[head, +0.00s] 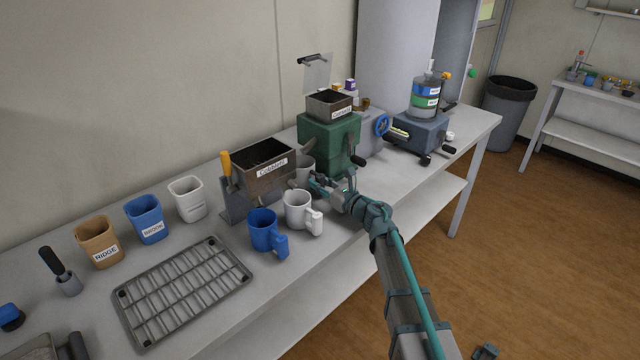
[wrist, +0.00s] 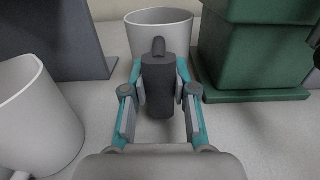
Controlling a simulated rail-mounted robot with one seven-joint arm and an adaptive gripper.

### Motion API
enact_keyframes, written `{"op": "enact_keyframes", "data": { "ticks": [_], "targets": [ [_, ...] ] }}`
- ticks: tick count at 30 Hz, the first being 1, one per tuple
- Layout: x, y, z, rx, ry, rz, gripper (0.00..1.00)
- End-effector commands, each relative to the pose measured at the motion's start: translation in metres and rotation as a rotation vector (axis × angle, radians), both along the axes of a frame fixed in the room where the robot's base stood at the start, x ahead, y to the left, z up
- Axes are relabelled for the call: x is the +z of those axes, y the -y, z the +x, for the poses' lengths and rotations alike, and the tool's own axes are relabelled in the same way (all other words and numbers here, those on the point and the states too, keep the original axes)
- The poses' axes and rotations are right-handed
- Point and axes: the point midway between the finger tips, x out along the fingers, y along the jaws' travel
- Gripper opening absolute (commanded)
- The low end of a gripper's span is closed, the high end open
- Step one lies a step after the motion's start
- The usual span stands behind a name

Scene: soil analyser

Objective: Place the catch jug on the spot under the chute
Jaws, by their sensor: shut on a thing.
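My gripper (head: 328,187) is shut on the dark grey handle (wrist: 158,88) of a pale grey jug (head: 305,168), which I take to be the catch jug. The jug also shows in the wrist view (wrist: 160,28), upright beyond the fingers. It is between the grey stand of a brown hopper and the green machine (head: 329,142). I cannot tell whether its base touches the bench. The chute and the spot under it are not clearly visible; the hopper, machine and arm crowd that area.
A white mug (head: 297,207) stands just left of my gripper, with a blue mug (head: 262,230) beside it. The labelled brown hopper (head: 259,178) is behind them. A wire rack (head: 182,292) and several cups stand farther left on the bench. A bottle device (head: 420,130) is at right.

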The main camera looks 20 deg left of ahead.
Motion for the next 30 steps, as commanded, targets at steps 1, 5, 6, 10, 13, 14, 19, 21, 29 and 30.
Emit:
{"op": "enact_keyframes", "data": {
  "ticks": [1,5,6,10,13,14,19,21,29,30],
  "targets": [
    [-0.001,0.0,0.0,0.0,0.0,0.0,0.32],
    [0.0,0.0,0.0,0.0,0.0,0.0,0.52],
    [0.0,0.0,0.0,0.0,0.0,0.0,0.52],
    [0.0,0.0,0.0,0.0,0.0,0.0,0.52],
    [0.0,0.0,0.0,0.0,0.0,0.0,0.52],
    [0.001,0.0,0.0,0.0,0.0,0.0,0.52],
    [0.002,0.006,-0.004,-0.001,0.0,0.0,0.52],
    [0.002,0.014,-0.009,-0.001,0.0,0.0,0.52],
    [0.002,0.06,-0.033,-0.003,0.001,0.0,0.52],
    [0.002,0.066,-0.037,-0.002,0.001,0.0,0.52]
  ]
}}
